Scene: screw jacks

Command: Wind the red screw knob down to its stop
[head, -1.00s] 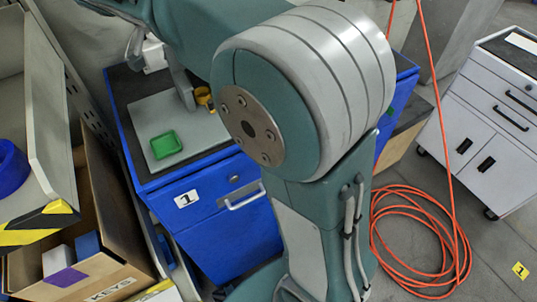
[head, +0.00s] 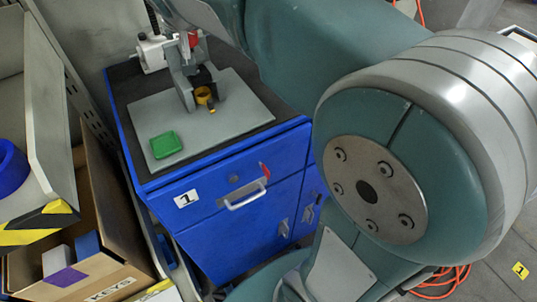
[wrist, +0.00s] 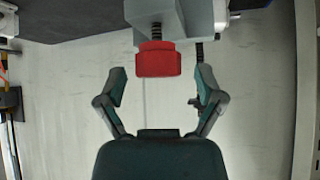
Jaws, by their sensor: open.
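The red screw knob (wrist: 158,60) sits on a dark threaded screw (wrist: 156,31) that comes out of a grey block (wrist: 155,12) in the wrist view. My gripper (wrist: 161,78) is open, with one finger to each side of the knob and a gap on both sides. The knob is level with or just beyond the fingertips, and nothing is held. In the head view a bit of the red knob (head: 193,40) shows by the grey jack frame (head: 183,90), partly covered. A yellow cup-like part (head: 203,95) is low on the frame.
The jack stands on a grey plate (head: 245,99) on the blue cabinet (head: 225,190). A white device (head: 151,53) stands behind left. An open cardboard box (head: 105,270) is at the lower left.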

